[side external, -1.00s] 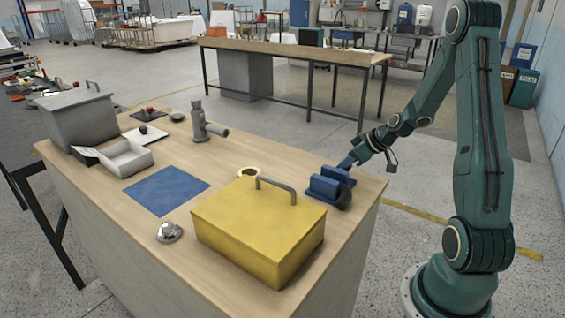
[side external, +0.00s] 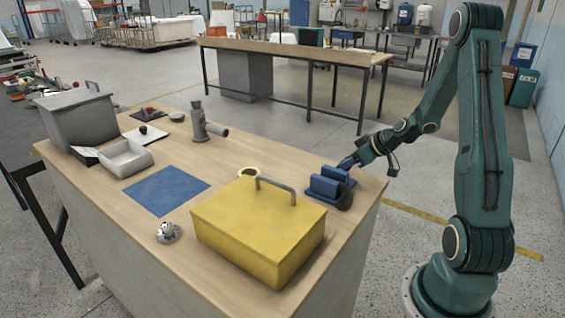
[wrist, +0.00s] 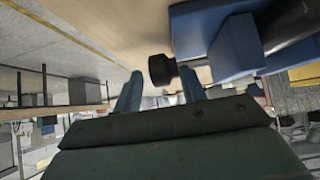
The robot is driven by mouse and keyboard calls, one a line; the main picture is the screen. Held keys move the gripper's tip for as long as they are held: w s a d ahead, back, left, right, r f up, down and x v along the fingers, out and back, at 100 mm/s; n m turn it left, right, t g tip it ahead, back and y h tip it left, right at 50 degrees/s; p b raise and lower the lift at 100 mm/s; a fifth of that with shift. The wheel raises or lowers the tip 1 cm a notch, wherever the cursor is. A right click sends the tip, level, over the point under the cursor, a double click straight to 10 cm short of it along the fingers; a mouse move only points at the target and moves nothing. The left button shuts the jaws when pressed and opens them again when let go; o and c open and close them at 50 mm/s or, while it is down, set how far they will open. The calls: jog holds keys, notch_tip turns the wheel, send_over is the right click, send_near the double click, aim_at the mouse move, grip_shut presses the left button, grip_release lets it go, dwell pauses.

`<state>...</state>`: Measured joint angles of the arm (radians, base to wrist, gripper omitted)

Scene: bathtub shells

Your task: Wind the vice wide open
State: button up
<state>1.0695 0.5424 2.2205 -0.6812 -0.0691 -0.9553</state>
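The blue vice (side external: 325,187) sits on the right end of the bench, its two jaw blocks close together. A dark rounded part (side external: 345,196) shows at its near side. In the wrist view the vice's blue body (wrist: 235,45) fills the upper right, and a black knob (wrist: 161,70) sticks out from it. My gripper (side external: 347,162) is at the vice's far right side. In the wrist view my gripper (wrist: 160,88) has its two blue fingers apart, with the knob just beyond and between their tips. I cannot tell whether either finger touches it.
A yellow lidded box (side external: 258,232) with a grey handle stands close to the vice. A brass-coloured ring (side external: 249,172) lies behind it. A grey fitting (side external: 204,127), a blue mat (side external: 166,191), a white tray (side external: 126,160) and a small metal piece (side external: 168,232) are farther left.

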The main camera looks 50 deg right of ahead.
jog(key=shift+a+r, duration=0.1)
notch_tip(320, 180, up, 20)
dwell(1.0)
notch_tip(320, 180, down, 6)
jog(key=g, duration=0.9)
jog(key=shift+w+f, duration=0.2)
jog(key=shift+w, duration=0.2)
jog(key=shift+f, duration=0.1)
notch_tip(320, 180, down, 14)
jog(key=shift+r, duration=0.15)
dwell(0.5)
